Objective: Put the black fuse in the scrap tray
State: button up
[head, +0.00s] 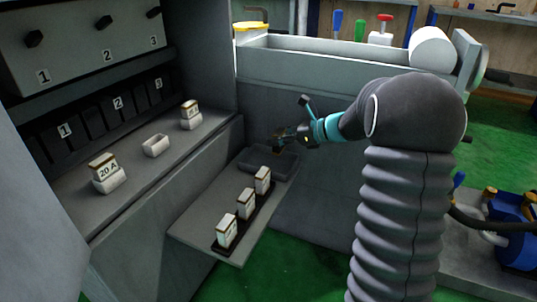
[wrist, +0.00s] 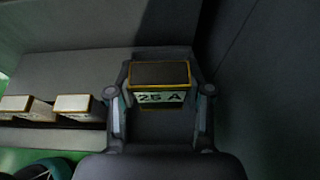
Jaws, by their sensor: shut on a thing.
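The black fuse (wrist: 160,75) has a dark top with brass-coloured edges and a pale label reading "25 A". My gripper (wrist: 158,105) is shut on it, with a finger on each side. In the head view my gripper (head: 285,138) holds the fuse just above a shallow dark tray (head: 285,168), which looks like the scrap tray. The tray sits at the far end of the lower shelf. The gap between fuse and tray floor is hard to judge. The gripper hides much of the fuse in the head view.
Several pale-labelled fuses stand in a black rack (head: 222,250) on the lower shelf (head: 195,228). On the cabinet ledge, the middle holder (head: 156,146) is empty; the left holder has a "20 A" fuse (head: 102,167) and the right one a fuse (head: 190,109). A grey wall rises behind the tray.

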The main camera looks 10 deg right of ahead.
jog(key=x, duration=0.4)
jog(key=shift+d+f, duration=0.15)
jog(key=shift+f, duration=0.2)
jog(key=shift+f+b, duration=0.7)
jog(key=shift+f, duration=1.15)
jog(key=shift+f, duration=0.15)
jog(key=o, duration=1.2)
